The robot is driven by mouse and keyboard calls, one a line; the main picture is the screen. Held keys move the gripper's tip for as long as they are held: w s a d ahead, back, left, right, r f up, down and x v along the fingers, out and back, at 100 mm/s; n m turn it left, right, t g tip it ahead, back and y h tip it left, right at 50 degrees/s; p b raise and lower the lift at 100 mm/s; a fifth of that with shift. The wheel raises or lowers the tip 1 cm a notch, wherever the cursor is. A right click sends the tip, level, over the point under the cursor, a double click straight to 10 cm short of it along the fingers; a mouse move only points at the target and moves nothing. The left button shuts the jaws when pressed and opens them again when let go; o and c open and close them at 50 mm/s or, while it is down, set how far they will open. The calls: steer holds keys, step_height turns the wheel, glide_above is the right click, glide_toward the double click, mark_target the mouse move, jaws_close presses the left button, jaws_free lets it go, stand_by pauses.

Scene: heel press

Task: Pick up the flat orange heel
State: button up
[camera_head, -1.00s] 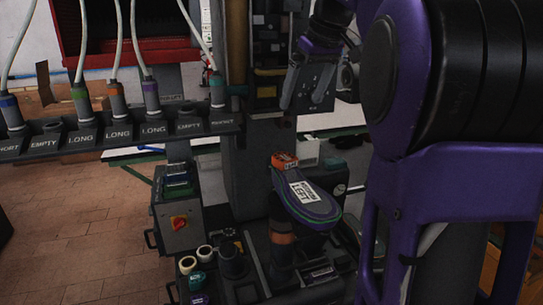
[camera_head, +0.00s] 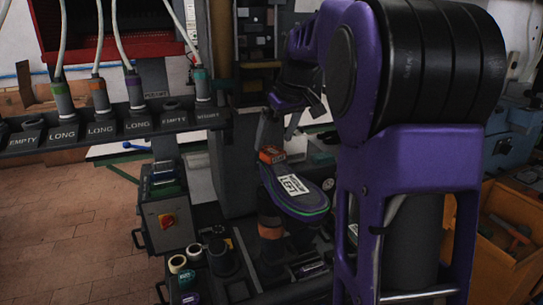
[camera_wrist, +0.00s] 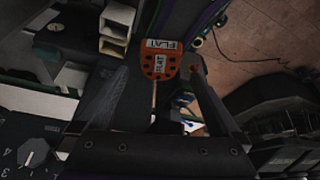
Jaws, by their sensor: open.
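The flat orange heel (camera_head: 271,154) sits at the far end of a dark shoe sole (camera_head: 316,200) labelled LEFT, on the press. In the head view my gripper (camera_head: 268,130) is just above the heel, partly hidden by my purple arm. I cannot tell whether the fingers touch the heel.
A rack (camera_head: 135,125) with hanging cabled tools stands on the left. A grey control box (camera_head: 166,222) with a red switch is beside the press. Small cylinders (camera_head: 178,265) stand in front. An orange bin (camera_head: 510,228) is at the right.

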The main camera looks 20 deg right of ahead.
mark_target(272, 151)
steer(key=x, duration=0.3)
steer(key=shift+f, duration=0.3)
